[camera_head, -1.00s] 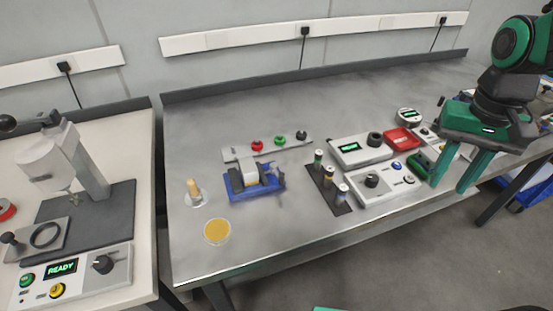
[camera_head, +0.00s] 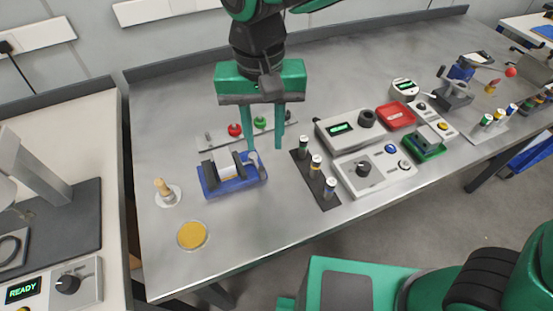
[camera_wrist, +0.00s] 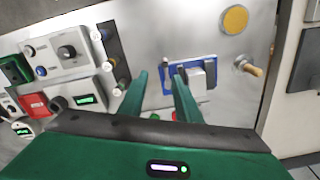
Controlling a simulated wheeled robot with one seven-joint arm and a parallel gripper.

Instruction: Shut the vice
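The vice (camera_head: 232,186) has a blue base and stands on the grey bench, left of the bench's middle. A pale block and dark jaw parts sit on it, with a grey handle part at its right end. I cannot tell how wide the jaw gap is. My gripper (camera_head: 252,148) hangs just above and behind the vice's right end, fingers pointing down and spread apart with nothing between them.
A rail with red and green knobs (camera_head: 234,130) lies behind the vice. A wooden peg (camera_head: 163,189) and yellow disc (camera_head: 192,235) are left and in front. A black strip with several cylinders (camera_head: 315,178) and control boxes (camera_head: 377,170) stand right.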

